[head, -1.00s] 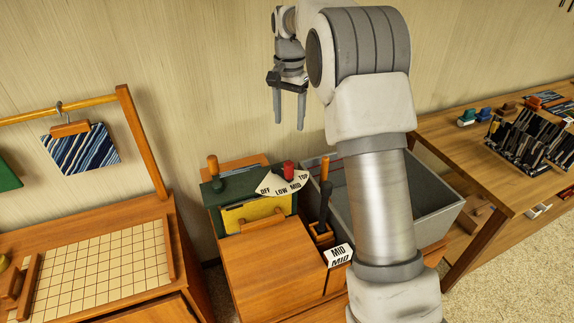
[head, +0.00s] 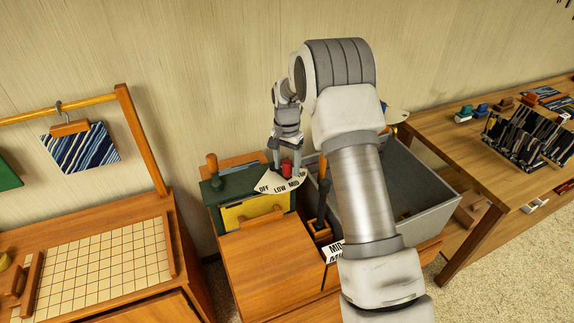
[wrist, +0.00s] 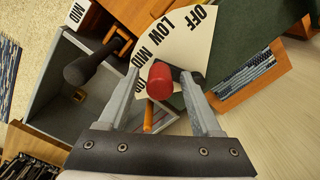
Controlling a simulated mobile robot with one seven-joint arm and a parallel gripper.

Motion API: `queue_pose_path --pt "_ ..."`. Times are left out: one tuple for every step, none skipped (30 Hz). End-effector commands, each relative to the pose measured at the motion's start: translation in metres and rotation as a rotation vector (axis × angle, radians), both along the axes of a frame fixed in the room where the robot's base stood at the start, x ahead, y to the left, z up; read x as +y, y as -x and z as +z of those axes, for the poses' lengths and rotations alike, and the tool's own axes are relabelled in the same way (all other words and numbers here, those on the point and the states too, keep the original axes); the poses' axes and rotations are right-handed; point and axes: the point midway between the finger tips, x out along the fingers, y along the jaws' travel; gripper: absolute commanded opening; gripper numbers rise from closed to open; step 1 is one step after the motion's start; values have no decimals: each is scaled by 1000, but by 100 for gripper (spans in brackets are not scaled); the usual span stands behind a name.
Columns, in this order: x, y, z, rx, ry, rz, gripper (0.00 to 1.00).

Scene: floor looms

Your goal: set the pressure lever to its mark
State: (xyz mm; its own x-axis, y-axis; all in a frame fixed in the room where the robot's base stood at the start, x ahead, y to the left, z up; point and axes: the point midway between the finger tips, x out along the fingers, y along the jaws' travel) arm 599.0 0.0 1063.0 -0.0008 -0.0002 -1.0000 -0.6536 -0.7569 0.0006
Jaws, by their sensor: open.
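The pressure lever's red knob (head: 287,166) stands over a white fan-shaped dial (head: 275,184) labelled OFF, LOW, MID and TOP. My gripper (head: 287,173) is open and pointing down, with its fingers around the knob. In the wrist view, the red knob (wrist: 160,80) sits between the two open fingers (wrist: 159,86), with a gap to the left finger; contact on the right is unclear. The knob and fingers hide part of the TOP label on the dial (wrist: 172,45). I cannot tell exactly which label the lever points at. A white card (head: 333,252) reading MID stands at the front of the unit.
A dark upright handle (head: 322,203) stands right of the dial, close to my arm. A grey bin (head: 430,205) is behind my arm. The wooden top (head: 265,260) in front is clear.

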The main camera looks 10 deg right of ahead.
Motion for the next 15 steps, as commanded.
queue_pose_path --pt "0 0 -4 0 0 0 66" --pt "0 0 -5 0 0 0 66" --pt "0 0 -7 0 0 0 66" --pt "0 0 -8 0 0 0 66" --pt "0 0 -9 0 0 0 66" --pt "0 0 -9 0 0 0 66" --pt "0 0 -10 0 0 0 66" --pt "0 0 -10 0 0 0 66" --pt "0 0 -10 0 0 0 66" --pt "0 0 -9 0 0 0 66" --pt "0 0 -9 0 0 0 66" --pt "0 0 -9 0 0 0 66" --pt "0 0 -9 0 0 0 60" --pt "0 0 -9 0 0 0 55" --pt "0 0 -9 0 0 0 48"
